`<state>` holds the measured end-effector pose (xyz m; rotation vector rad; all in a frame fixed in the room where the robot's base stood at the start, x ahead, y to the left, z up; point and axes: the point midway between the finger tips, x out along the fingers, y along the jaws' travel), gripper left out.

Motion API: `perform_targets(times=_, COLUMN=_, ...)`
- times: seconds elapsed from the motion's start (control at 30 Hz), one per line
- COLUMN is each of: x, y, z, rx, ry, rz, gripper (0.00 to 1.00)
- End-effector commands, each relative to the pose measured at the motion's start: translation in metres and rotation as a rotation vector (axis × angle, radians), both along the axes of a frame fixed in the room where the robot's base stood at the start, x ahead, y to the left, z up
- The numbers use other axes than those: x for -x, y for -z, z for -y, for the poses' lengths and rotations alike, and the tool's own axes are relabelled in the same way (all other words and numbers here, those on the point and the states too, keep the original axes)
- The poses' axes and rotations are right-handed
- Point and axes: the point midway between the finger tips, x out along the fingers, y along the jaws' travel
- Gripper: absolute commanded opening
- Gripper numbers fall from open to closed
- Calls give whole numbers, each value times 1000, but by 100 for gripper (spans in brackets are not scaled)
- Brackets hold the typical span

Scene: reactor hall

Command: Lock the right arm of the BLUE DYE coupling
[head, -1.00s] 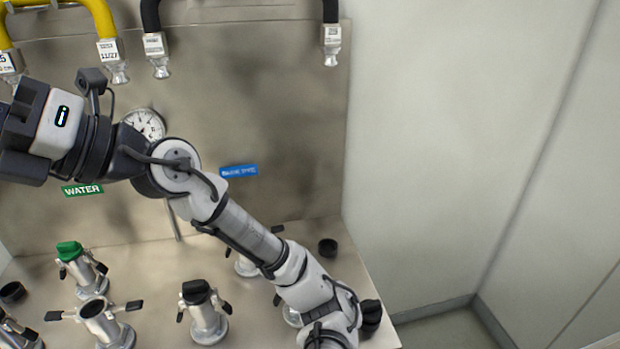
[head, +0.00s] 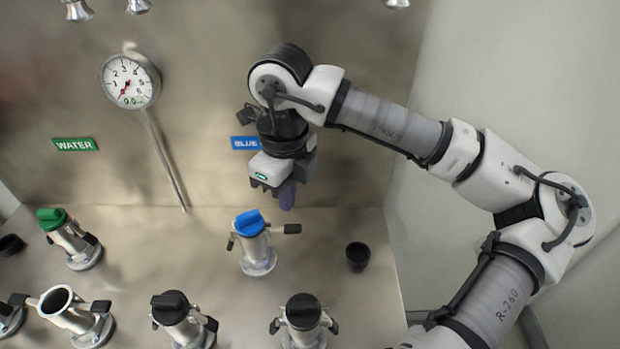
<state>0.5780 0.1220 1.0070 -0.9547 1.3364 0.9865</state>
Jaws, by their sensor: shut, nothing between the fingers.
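The BLUE DYE coupling (head: 257,262) is a silver upright fitting with a blue cap (head: 250,223), below the partly covered blue label (head: 244,143). Its right arm (head: 290,229) sticks straight out to the right, with a black grip. Its left arm (head: 231,243) hangs down close to the body. My gripper (head: 287,205) points down just above the right arm, a little behind or above it; the exact gap is hard to judge. Its fingers are shut and empty, and it does not appear to touch the coupling.
A green-capped coupling (head: 65,238) stands at left under the WATER label (head: 75,144). An open coupling (head: 62,305) and two black-capped ones (head: 175,312) (head: 303,317) stand in front. A loose black cap (head: 357,256) lies right. A gauge (head: 130,80) hangs on the back panel.

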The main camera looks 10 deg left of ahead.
Motion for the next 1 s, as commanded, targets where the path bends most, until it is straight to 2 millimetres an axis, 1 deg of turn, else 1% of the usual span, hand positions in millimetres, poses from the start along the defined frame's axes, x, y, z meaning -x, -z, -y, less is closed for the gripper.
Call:
perform_targets(times=0.1, x=-2, y=2, z=5, rx=25, ry=8, rz=6, gripper=0)
perform_targets(times=0.37, x=-1, y=11, z=4, rx=22, ry=6, rz=4, gripper=0)
perform_targets(times=1.0, x=-1, y=55, z=4, rx=18, ry=5, rz=3, gripper=0)
